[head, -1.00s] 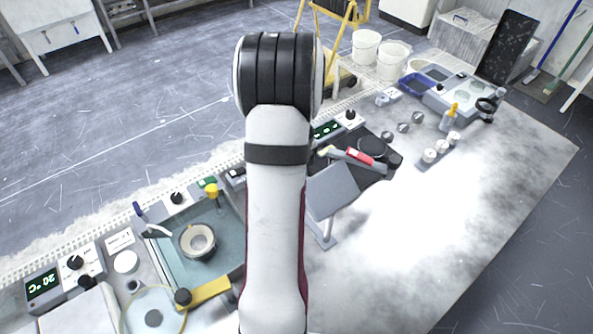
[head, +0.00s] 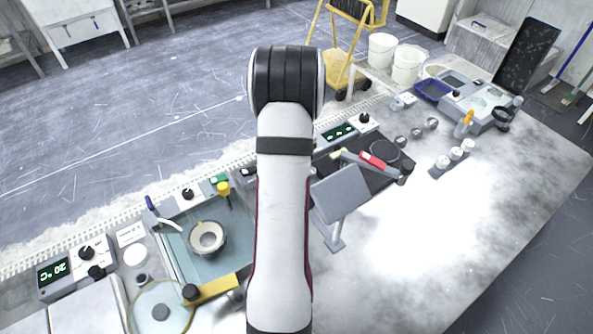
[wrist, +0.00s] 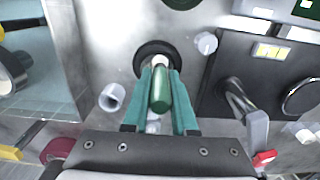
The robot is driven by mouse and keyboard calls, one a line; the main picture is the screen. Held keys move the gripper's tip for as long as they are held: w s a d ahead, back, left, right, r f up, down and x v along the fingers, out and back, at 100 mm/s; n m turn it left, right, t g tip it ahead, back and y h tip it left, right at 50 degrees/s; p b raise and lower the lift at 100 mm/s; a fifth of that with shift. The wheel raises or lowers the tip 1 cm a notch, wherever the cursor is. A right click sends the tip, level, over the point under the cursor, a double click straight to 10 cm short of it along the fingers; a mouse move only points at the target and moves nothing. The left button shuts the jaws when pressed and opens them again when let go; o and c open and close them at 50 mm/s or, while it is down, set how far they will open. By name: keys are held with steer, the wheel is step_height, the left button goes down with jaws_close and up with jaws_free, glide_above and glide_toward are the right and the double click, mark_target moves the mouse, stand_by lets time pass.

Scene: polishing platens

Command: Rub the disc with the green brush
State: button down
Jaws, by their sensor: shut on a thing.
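My gripper (wrist: 160,78) has teal fingers and is shut on the green brush (wrist: 160,92), gripping its green handle in the wrist view. A pale end of the brush shows past the fingertips, over a black ring (wrist: 157,61) on the grey bench top; I cannot tell whether they touch. In the head view my arm hides the gripper and brush. A dark round disc (head: 385,151) lies on a black unit right of my arm; a dark disc with a bright rim (wrist: 301,97) shows at the right in the wrist view. Which disc is meant is unclear.
A grey tilted panel on a stand (head: 340,192) and a red-marked arm (head: 372,160) stand near the black unit. A teal basin (head: 178,245) holds a bowl at left. The bench's right front is clear.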

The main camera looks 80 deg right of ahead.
steer(key=shift+s+a, duration=1.4)
steer(key=shift+a, duration=0.55)
steer(key=shift+w+d, duration=0.6)
steer(key=shift+d, duration=0.05)
steer(key=shift+w+d, duration=1.6)
steer(key=shift+s+a, duration=2.1)
steer(key=shift+s+a+r, duration=0.1)
steer(key=shift+r, duration=0.05)
step_height(320, 180, up, 8)
